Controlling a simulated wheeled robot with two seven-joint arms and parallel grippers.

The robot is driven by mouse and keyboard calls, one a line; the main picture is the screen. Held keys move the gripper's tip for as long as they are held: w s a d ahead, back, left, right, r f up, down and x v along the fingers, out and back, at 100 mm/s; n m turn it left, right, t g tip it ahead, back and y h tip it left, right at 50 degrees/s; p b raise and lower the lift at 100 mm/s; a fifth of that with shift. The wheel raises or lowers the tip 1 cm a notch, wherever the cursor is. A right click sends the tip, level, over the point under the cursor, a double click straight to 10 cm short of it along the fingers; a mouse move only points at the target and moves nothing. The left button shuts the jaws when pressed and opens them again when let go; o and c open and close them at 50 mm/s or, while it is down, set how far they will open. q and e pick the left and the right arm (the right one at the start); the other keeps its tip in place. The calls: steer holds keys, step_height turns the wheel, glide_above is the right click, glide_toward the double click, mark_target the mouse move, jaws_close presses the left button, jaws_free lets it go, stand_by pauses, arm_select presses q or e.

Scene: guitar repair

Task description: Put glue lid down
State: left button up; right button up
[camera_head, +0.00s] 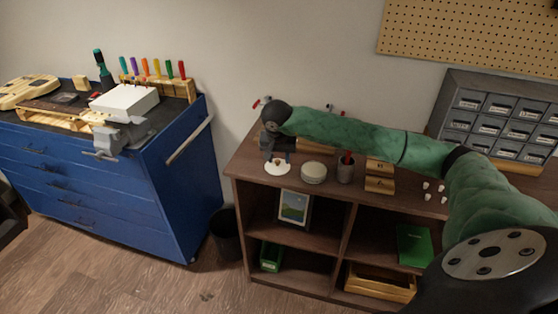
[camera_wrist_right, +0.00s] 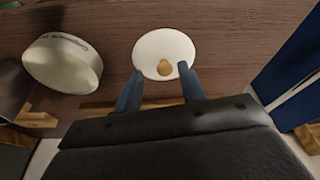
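The white round glue lid (camera_head: 277,169) with a tan knob appears to lie flat on the wooden shelf top near its left end; it also shows in the right wrist view (camera_wrist_right: 164,45). My right gripper (camera_head: 278,158) is right above the lid, pointing down. In the wrist view its two fingers (camera_wrist_right: 160,84) are spread, with the knob between the tips and clear of both. A round, pale tub with lettering on it (camera_head: 313,172), likely the glue container, stands to the right of the lid; it shows at the left in the wrist view (camera_wrist_right: 62,62). My left gripper is out of view.
A cup with red-tipped tools (camera_head: 346,170) and small wooden blocks (camera_head: 380,175) stand right of the tub. A drawer cabinet (camera_head: 505,115) stands at the back right. A blue tool cart (camera_head: 110,180) is left of the shelf, across a gap holding a dark bin (camera_head: 227,233).

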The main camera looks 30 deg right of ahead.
steer(key=b+v, duration=0.1)
steer(key=v, duration=0.2)
arm_select(q)
steer(key=d+r+b, duration=0.1)
steer(key=d+r+t, duration=0.1)
steer(key=r, duration=0.1)
steer(key=shift+d+h+b, duration=0.15)
steer(key=shift+h+b, duration=0.25)
arm_select(e)
steer(key=v, duration=0.7)
steer(key=shift+s+r, duration=0.15)
steer(key=shift+r, duration=0.15)
